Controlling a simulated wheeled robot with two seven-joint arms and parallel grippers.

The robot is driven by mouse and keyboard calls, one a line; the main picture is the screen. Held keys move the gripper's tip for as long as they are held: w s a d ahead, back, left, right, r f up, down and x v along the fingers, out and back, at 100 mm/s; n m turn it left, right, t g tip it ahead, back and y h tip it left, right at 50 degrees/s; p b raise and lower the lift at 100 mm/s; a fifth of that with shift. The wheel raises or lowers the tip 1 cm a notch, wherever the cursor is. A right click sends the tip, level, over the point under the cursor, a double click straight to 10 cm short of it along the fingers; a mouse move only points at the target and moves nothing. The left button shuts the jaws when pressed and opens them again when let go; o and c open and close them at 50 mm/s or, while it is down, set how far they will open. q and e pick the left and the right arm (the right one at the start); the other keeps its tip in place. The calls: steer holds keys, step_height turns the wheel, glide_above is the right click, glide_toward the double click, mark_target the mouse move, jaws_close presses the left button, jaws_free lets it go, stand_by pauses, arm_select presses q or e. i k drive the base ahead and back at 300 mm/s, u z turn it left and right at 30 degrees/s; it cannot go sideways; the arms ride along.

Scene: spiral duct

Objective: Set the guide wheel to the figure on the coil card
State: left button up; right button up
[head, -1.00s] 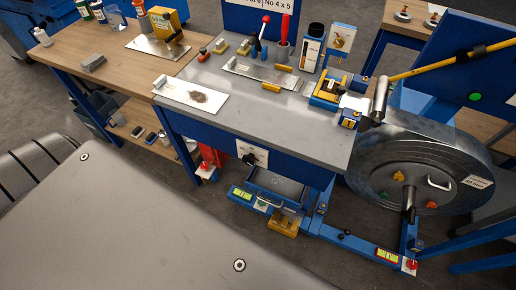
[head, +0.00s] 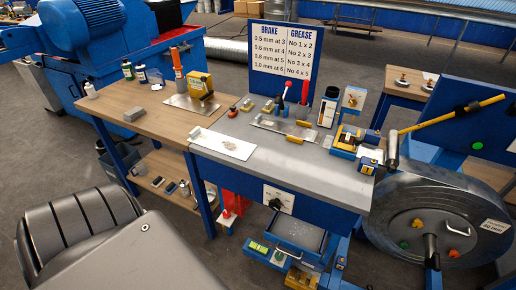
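The large grey metal coil (head: 425,215) stands upright at the right with a hub in its middle. A small white card (head: 494,226) is fixed to its right face; its writing is too small to read. A blue and yellow guide unit (head: 347,141) sits at the right end of the grey bench top. I cannot make out a numbered wheel or its setting there. A black knob on a white plate (head: 278,199) is on the bench's blue front; its marks are unreadable. Neither of my grippers is in view.
A board (head: 284,50) headed BRAKE and GREASE stands behind the grey bench (head: 325,175). A yellow-handled lever (head: 450,116) rises beside the coil. A wooden table (head: 140,118) adjoins at the left. Below are a blue frame and a toolbox-like drawer (head: 290,240).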

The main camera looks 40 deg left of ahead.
mark_target(275, 205)
steer(key=k, duration=0.15)
steer(key=u, duration=1.1)
steer(key=i, duration=0.5)
steer(key=u, duration=1.6)
steer(key=k, duration=0.95)
steer(key=z, duration=1.45)
steer(key=i, duration=0.5)
